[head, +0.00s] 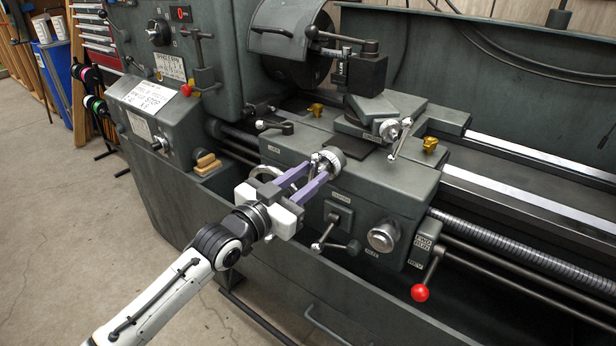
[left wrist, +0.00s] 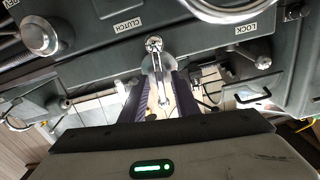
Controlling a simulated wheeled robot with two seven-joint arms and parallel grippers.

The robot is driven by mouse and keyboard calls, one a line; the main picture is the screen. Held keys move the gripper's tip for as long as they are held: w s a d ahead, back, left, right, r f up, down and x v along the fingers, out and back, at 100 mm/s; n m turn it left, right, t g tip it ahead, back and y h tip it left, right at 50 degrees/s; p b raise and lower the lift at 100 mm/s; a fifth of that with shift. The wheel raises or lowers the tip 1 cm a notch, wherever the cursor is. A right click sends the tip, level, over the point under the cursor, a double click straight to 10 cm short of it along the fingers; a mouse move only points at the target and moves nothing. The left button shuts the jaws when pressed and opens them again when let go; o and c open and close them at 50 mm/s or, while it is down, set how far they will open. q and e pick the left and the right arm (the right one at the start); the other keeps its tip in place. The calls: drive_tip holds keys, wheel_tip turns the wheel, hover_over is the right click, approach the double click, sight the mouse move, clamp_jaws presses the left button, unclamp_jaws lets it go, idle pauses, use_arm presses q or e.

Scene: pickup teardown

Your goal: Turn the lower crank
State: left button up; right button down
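The lower crank (head: 329,161) is on the front of the lathe carriage, with a silver dial collar and a ball-ended handle. In the left wrist view its handle (left wrist: 155,46) reaches in between my fingers. My left gripper (head: 319,172) has purple fingers that stand apart, one on either side of the handle. I see a gap between the fingers and cannot tell whether either one touches the handle. The left gripper also shows in the left wrist view (left wrist: 166,88). A second crank (head: 391,132) sits higher, on the upper slide. My right gripper is not in view.
A handwheel (head: 266,174) is behind my gripper. A lever (head: 333,234), a round knob (head: 383,237) and a red-balled lever (head: 420,291) are on the apron below and right. The chuck (head: 300,55) is behind. Open concrete floor (head: 75,225) lies left.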

use_arm(q)
clamp_jaws()
drive_tip(key=shift+m, duration=0.6)
unclamp_jaws()
drive_tip(key=shift+s, duration=0.15)
drive_tip(key=v, duration=1)
